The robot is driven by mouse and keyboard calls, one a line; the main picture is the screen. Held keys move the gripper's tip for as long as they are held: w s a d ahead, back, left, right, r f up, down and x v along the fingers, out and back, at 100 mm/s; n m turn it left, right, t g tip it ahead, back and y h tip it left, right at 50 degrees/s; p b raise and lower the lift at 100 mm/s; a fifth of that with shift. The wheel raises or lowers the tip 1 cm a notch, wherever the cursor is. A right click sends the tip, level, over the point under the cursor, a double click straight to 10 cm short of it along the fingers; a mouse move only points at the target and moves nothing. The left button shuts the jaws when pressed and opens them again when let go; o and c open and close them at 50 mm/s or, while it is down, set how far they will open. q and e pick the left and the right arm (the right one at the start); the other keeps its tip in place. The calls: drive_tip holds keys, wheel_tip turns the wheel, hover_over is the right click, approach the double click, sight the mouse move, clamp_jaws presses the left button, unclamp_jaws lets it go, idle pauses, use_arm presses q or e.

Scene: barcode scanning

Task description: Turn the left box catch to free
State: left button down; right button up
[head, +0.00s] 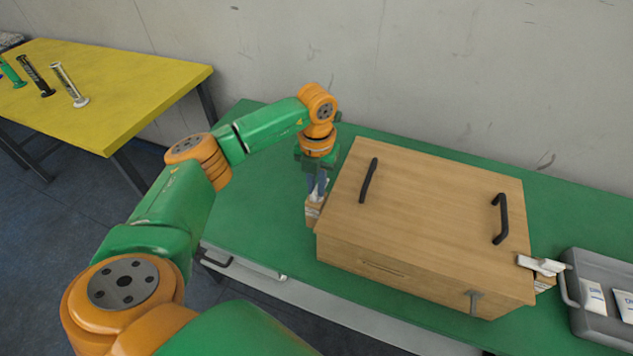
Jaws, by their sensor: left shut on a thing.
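A large wooden box (420,215) with a closed-looking lid stands on the green table. My left gripper (317,190) points down at the box's left side and is shut on the left box catch (313,210), a small piece with a pale wooden block beside the box wall. The gripper hides much of this catch, so I cannot tell its exact angle. The right catch (541,266) shows a white lever on a wooden block at the box's right side. My right gripper is not in view.
The lid carries two black handles (368,180) (501,218). A metal latch (474,302) sits on the front wall. A grey case (601,300) with white packets is close to the right. Green table (250,220) left of the box is clear. A yellow table (110,95) holds several cylinders.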

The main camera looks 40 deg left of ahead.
sight(316, 189)
use_arm(q)
drive_tip(key=shift+w+r, duration=0.1)
drive_tip(key=c, duration=0.9)
unclamp_jaws()
wheel_tip(316, 189, up, 7)
drive_tip(key=shift+r+b, duration=0.1)
drive_tip(key=shift+b, duration=0.6)
